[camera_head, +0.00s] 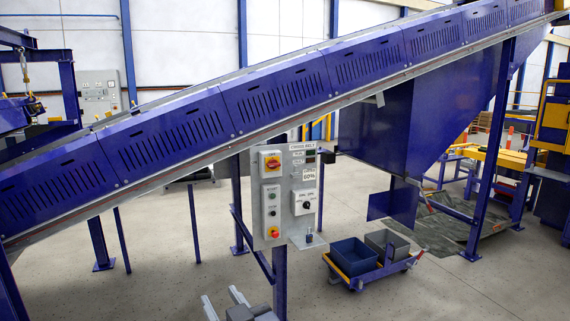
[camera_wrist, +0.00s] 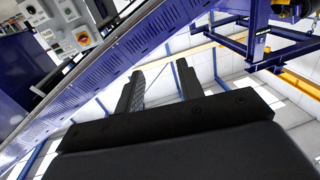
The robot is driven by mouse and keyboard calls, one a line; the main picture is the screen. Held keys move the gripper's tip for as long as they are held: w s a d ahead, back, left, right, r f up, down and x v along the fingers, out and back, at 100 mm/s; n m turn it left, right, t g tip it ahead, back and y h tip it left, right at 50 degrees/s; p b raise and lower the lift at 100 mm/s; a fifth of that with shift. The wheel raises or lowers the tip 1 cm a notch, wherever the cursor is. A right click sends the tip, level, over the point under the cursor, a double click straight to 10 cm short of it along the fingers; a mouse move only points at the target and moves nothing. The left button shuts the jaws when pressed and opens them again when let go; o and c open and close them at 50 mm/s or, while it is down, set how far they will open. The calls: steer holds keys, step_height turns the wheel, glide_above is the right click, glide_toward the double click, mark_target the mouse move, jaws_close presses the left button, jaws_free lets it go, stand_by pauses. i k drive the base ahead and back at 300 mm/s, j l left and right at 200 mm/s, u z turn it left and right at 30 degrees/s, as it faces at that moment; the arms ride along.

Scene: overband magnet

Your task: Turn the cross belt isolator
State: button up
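A grey control panel (camera_head: 302,193) labelled "CROSS BELT" stands under the sloping blue conveyor. On its left box is a red and yellow rotary isolator (camera_head: 271,163), with several push buttons below it. A black selector knob (camera_head: 305,203) sits on a grey box to the right. My gripper (camera_head: 223,298) is at the bottom of the head view, below and left of the panel and apart from it. In the wrist view its two dark fingers (camera_wrist: 160,88) stand apart with nothing between them. The panel (camera_wrist: 68,32) also shows there at the upper left, tilted and small.
The blue conveyor (camera_head: 180,137) slopes over the panel, with blue support legs (camera_head: 280,282) below. A cart with a blue bin (camera_head: 353,257) and a grey bin (camera_head: 387,243) stands to the right. The floor at the left is mostly clear.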

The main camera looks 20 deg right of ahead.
mark_target(273, 164)
steer(key=i+l, duration=0.25)
steer(key=i, duration=0.3)
steer(key=i+l+z, duration=0.15)
steer(key=i+l, duration=0.15)
steer(key=i, duration=0.25)
steer(key=i+l, duration=0.2)
steer(key=i, duration=0.4)
steer(key=i+l+z, duration=0.15)
steer(key=i, duration=0.4)
